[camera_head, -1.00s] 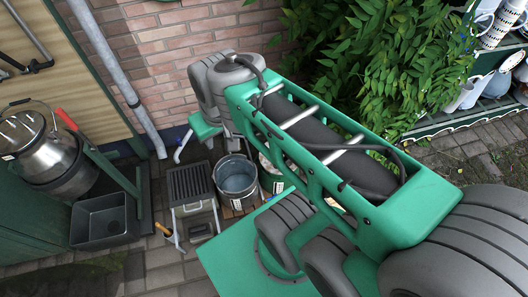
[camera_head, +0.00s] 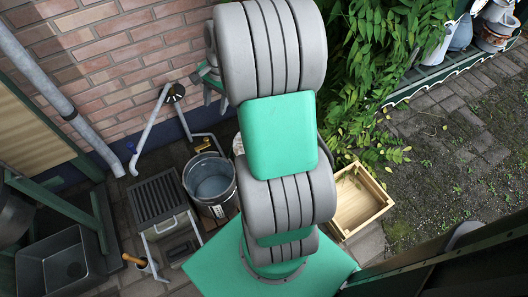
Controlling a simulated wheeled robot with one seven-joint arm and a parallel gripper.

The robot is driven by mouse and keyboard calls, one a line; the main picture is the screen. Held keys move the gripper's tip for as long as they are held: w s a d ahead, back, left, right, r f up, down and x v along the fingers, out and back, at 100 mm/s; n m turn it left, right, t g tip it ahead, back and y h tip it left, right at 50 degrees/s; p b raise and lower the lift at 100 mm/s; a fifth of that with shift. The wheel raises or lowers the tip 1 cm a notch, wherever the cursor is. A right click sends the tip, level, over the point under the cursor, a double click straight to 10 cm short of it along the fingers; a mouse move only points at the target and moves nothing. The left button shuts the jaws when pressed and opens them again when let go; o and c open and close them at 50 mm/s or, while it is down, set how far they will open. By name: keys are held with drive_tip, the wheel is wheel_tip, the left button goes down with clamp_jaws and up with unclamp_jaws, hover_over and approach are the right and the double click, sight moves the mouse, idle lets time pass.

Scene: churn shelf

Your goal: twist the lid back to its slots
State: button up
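The metal churn is almost wholly out of view. Only a dark rounded part of what looks like its side (camera_head: 12,218) shows at the left edge of the head view. Its lid and the slots are not in view. My arm rises through the middle of the picture and hides much behind it. A small grey and green part of my arm's end (camera_head: 210,75) shows at the left of the upper arm, near the brick wall and apart from the churn.
A metal bucket (camera_head: 212,182) and a slatted grey stand (camera_head: 160,197) are left of my arm. A dark square basin (camera_head: 60,265) is at lower left. A wooden crate (camera_head: 360,205) stands right of my arm. Grey pipes run along the brick wall (camera_head: 120,50). Paving (camera_head: 450,150) at right is clear.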

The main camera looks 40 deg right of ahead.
drive_tip(key=s+d+f+m+b, duration=0.1)
drive_tip(key=d+f+m+b, duration=0.3)
drive_tip(key=f, duration=0.6)
drive_tip(key=s+d+f+m+y+b, duration=0.1)
drive_tip(key=d+f+m+b, duration=0.3)
drive_tip(key=d+f, duration=0.3)
drive_tip(key=s+d+f+m+t+b, duration=0.1)
drive_tip(key=d+f+m+b, duration=0.3)
drive_tip(key=f, duration=1)
drive_tip(key=shift+s+d+f+y+b, duration=0.15)
drive_tip(key=shift+d+y, duration=0.05)
drive_tip(key=shift+d, duration=0.4)
drive_tip(key=shift+s+d+f+y+b, duration=0.1)
drive_tip(key=shift+s+d+y+b, duration=0.1)
drive_tip(key=shift+d, duration=0.35)
drive_tip(key=b+x, duration=0.3)
drive_tip(key=x, duration=0.4)
drive_tip(key=shift+w+a+f, duration=0.1)
drive_tip(key=shift+w+f, duration=0.05)
drive_tip(key=shift+f, duration=0.1)
drive_tip(key=shift+c, duration=0.2)
clamp_jaws()
